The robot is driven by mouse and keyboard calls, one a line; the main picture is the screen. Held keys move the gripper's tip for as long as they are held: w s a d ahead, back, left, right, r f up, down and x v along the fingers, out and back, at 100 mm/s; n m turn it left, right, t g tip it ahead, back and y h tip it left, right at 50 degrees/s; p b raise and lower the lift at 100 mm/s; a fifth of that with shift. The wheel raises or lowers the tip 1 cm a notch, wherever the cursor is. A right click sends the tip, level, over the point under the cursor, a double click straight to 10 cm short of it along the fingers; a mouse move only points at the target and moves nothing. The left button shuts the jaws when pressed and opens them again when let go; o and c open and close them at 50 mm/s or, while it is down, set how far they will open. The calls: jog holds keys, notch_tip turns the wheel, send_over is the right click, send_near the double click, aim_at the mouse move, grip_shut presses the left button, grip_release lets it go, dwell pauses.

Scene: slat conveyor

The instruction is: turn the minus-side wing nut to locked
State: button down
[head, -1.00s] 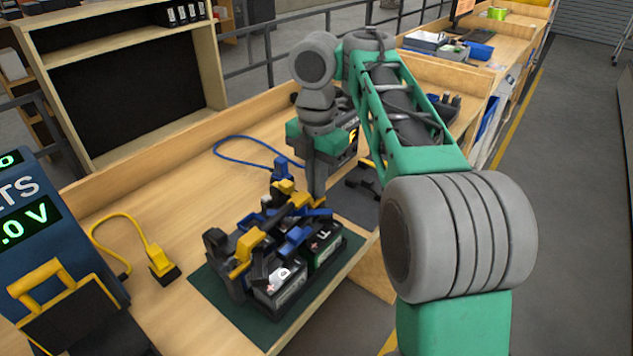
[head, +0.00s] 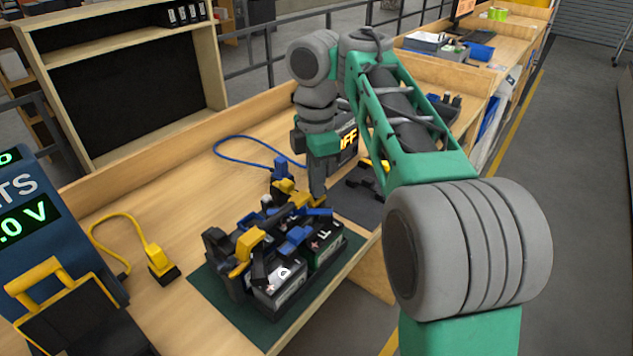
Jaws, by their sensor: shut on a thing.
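The battery pack (head: 325,247) is a group of dark blocks with yellow and blue fittings on a dark green mat (head: 228,308). My gripper (head: 318,196) points straight down at the pack's far right end. Its fingers are shut at a blue fitting (head: 319,212), which seems to be the minus-side wing nut. The fingers hide most of the nut, so its exact angle and any locked marking cannot be read. A yellow clamp piece (head: 246,243) sits at the pack's near left end.
A blue plug with cable (head: 284,172) stands close behind the pack. A yellow plug (head: 160,262) lies left of the mat. A dark box with yellow lettering (head: 347,143) stands behind my wrist. A voltage display (head: 25,225) is at the left. Bench room is free between the plugs.

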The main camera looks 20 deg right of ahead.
jog(key=m, duration=0.6)
jog(key=shift+w, duration=0.1)
jog(key=m, duration=0.5)
jog(key=shift+d+m, duration=0.1)
jog(key=shift+m, duration=0.3)
jog(key=c, duration=1.6)
grip_release()
jog(key=shift+w, duration=0.1)
jog(key=shift+r, duration=0.1)
notch_tip(320, 180, up, 8)
jog(key=p, duration=0.7)
jog(key=shift+p, duration=0.35)
